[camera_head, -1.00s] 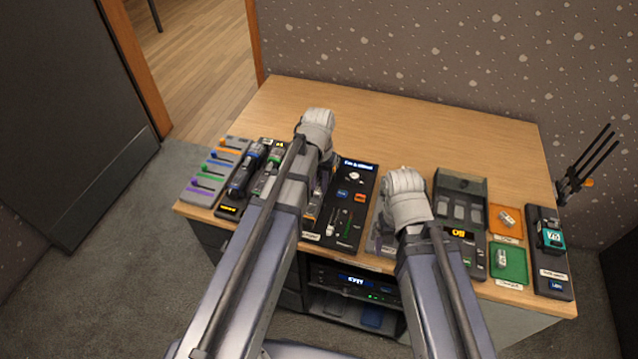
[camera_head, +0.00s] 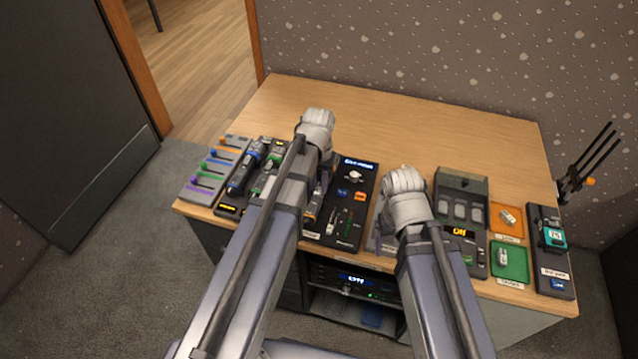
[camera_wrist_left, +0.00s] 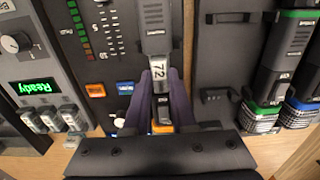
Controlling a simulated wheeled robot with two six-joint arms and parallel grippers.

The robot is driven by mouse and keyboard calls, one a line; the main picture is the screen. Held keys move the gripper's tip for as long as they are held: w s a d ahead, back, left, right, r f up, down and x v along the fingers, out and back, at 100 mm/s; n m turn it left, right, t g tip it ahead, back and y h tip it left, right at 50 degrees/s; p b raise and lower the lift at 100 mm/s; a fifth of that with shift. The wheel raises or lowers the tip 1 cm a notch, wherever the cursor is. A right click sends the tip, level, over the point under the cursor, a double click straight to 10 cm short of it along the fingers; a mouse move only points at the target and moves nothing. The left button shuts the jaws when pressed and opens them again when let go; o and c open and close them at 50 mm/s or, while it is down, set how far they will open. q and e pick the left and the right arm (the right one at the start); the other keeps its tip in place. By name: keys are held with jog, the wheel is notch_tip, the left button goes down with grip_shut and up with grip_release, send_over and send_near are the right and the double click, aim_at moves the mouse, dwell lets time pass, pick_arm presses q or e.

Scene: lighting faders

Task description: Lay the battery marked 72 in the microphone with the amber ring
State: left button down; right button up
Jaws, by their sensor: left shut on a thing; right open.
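The battery marked 72 (camera_wrist_left: 157,70) shows its white label in the left wrist view, between the fingertips of my left gripper (camera_wrist_left: 160,82). The gripper is shut on it. A grey body lies just above the label, and a small amber part (camera_wrist_left: 162,128) shows lower down between the fingers. I cannot tell whether the battery touches a microphone. Microphones with a green ring (camera_wrist_left: 262,106) and a blue ring (camera_wrist_left: 304,103) lie to the right. In the head view my left gripper (camera_head: 322,180) hides its own work. My right gripper (camera_head: 385,235) is open; its fingertips are mostly hidden.
A black panel (camera_head: 360,180) with knobs and sliders lies between my arms. A fader board (camera_head: 213,170) is at the far left. A grey case (camera_head: 461,185), an orange tray (camera_head: 507,236), a green tray (camera_head: 518,268) and a teal-screened device (camera_head: 553,250) stand right. The table's back (camera_head: 410,120) is clear.

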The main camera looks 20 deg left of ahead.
pick_arm(q)
jog(key=shift+f+b, duration=0.4)
jog(key=shift+b, duration=0.05)
pick_arm(e)
jog(key=shift+f, duration=0.45)
pick_arm(q)
jog(key=c, duration=0.7)
grip_release()
jog(key=c, duration=0.4)
jog(key=shift+o, duration=0.2)
jog(key=shift+r, duration=0.15)
pick_arm(e)
jog(key=shift+r, duration=0.2)
pick_arm(q)
notch_tip(320, 180, up, 6)
jog(key=p, duration=0.6)
pick_arm(e)
notch_tip(320, 180, up, 6)
jog(key=shift+f, duration=0.2)
